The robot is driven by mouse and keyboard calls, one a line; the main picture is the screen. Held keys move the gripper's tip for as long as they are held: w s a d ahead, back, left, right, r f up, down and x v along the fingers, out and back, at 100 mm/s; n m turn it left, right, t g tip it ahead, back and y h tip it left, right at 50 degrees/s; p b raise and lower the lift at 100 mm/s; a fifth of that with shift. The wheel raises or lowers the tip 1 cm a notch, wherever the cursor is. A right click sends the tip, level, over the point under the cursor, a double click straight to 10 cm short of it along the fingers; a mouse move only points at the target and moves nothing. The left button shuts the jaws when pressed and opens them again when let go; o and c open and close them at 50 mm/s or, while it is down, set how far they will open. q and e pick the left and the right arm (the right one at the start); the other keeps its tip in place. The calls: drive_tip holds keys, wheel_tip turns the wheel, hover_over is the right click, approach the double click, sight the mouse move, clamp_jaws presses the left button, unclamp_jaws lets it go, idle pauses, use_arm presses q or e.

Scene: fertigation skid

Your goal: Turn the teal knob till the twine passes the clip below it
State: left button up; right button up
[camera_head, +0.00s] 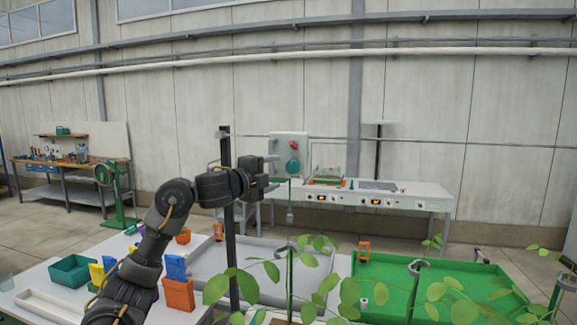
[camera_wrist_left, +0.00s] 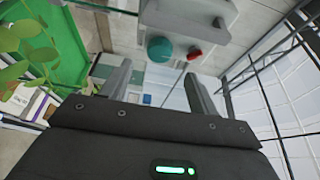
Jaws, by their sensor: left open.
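The teal knob (camera_head: 292,167) sits on a pale upright panel (camera_head: 283,143) at the back, below a red knob (camera_head: 294,145). In the left wrist view the teal knob (camera_wrist_left: 160,48) shows ahead of the fingers, beside the red knob (camera_wrist_left: 194,54). My left gripper (camera_head: 277,170) is beside the teal knob in the head view, at its left. In the wrist view its two fingers (camera_wrist_left: 158,74) are apart with nothing between them, and a gap to the knob seems to remain. A thin line hangs below the panel to a small grey piece (camera_head: 290,216). I cannot make out the twine or clip clearly. My right gripper is not in view.
A dark upright post (camera_head: 228,270) stands close by my left arm. Leafy plants (camera_head: 240,283) rise in front. A green tray (camera_head: 395,270) lies at the right, and a white bench (camera_head: 420,199) with control boxes stands behind. A teal bin (camera_head: 72,270) sits at the left.

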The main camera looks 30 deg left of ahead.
sight(291, 168)
use_arm(q)
drive_tip(key=w+p, duration=0.1)
drive_tip(key=w, duration=0.1)
drive_tip(key=w+p, duration=0.1)
drive_tip(key=w, duration=0.2)
drive_tip(key=w+p, duration=0.1)
drive_tip(key=w, duration=0.1)
drive_tip(key=shift+w+d, duration=0.25)
drive_tip(key=shift+w, duration=0.15)
drive_tip(key=c, duration=1)
